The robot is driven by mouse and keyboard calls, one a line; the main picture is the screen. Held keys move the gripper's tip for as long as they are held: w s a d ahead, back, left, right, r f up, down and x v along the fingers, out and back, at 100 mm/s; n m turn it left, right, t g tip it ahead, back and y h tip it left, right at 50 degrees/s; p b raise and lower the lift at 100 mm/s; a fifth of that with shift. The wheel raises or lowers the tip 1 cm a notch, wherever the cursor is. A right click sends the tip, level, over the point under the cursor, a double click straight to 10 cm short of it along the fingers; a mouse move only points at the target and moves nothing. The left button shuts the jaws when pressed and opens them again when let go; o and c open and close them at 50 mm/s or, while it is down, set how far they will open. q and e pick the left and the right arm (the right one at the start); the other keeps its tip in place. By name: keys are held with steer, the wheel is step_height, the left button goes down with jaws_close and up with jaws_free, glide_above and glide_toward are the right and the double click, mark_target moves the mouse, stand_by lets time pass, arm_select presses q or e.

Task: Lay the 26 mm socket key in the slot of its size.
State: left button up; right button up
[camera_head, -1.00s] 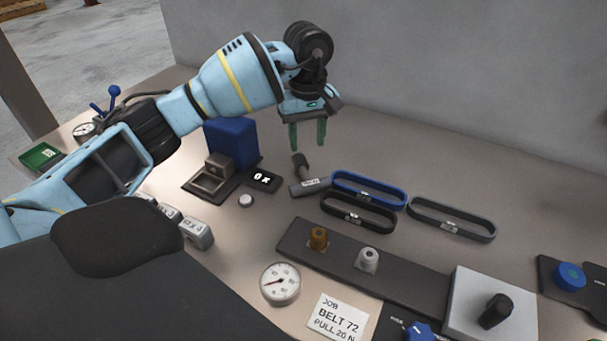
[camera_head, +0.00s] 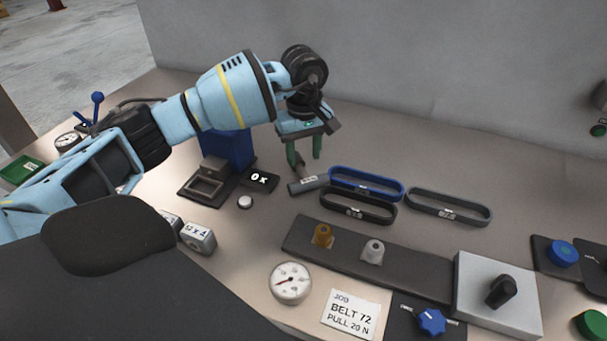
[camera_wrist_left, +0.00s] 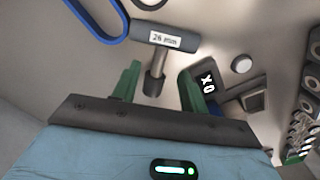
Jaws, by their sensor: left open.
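The socket key, labelled 26 mm, lies on the bench as a grey T shape. In the head view its labelled grey bar (camera_head: 306,185) shows left of the belts, partly behind the gripper's fingers. In the left wrist view the labelled bar (camera_wrist_left: 166,38) is at the top and its dark shaft (camera_wrist_left: 154,77) points down between the fingers. My left gripper (camera_head: 304,158) is open, its green fingers above the shaft's end; in the wrist view the fingers (camera_wrist_left: 159,75) stand on either side of the shaft, apart from it. I cannot make out the slots. My right gripper is not in view.
Blue (camera_head: 366,184), black (camera_head: 357,207) and grey belts (camera_head: 449,207) lie right of the key. A small display (camera_head: 259,179) and a blue block (camera_head: 229,150) stand left. A dark plate (camera_head: 300,234) with two pegs and a dial (camera_head: 290,282) are in front.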

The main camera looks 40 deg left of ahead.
mark_target(304, 172)
arm_select(q)
steer(key=shift+f+p, duration=0.35)
steer(key=shift+f, duration=2.3)
steer(key=shift+r, duration=0.1)
jaws_close()
